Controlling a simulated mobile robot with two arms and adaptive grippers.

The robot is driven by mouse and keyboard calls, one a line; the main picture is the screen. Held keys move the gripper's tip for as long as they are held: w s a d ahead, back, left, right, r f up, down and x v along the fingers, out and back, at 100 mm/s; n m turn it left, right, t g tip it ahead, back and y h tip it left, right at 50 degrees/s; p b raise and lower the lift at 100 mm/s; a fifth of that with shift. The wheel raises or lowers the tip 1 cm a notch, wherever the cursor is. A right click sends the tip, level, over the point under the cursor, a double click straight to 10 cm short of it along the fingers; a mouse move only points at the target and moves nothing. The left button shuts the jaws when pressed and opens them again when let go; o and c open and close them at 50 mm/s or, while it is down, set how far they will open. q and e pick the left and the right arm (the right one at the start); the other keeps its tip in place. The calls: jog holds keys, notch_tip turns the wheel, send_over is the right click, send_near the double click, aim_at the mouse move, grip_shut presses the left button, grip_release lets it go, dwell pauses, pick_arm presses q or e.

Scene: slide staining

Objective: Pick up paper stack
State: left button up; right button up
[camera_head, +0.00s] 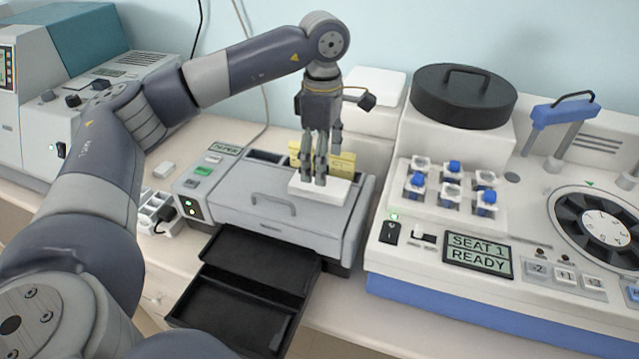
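A flat white stack (322,194), which looks like the paper stack, lies on top of the grey printer-like machine (275,215), near its right end. My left gripper (314,181) points straight down at the stack. Its fingertips overlap the stack's upper left part in the picture. The fingers look close together, but whether they touch or grip the stack cannot be told. A small display (224,149) on the machine seems to read PAPER. My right gripper is not in view.
A yellow block (343,163) stands just behind the fingers. Black open trays (235,307) jut out from the machine's front. On the right, a white device (440,228) holds several blue-capped vials, beside a black carousel (600,228). A black round lid (463,95) sits behind.

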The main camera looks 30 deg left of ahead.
aim_at(319, 187)
pick_arm(q)
jog(key=shift+w+a+f, duration=0.1)
jog(key=shift+f, duration=0.55)
jog(key=shift+f+p, duration=0.35)
jog(key=shift+p, duration=0.2)
jog(key=f+p, duration=0.1)
jog(key=f, duration=0.2)
jog(key=shift+w+d+f+p, duration=0.1)
jog(key=shift+d+f+p, duration=0.1)
jog(key=shift+p, duration=0.2)
jog(key=shift+f, duration=0.5)
jog(key=c, duration=1.2)
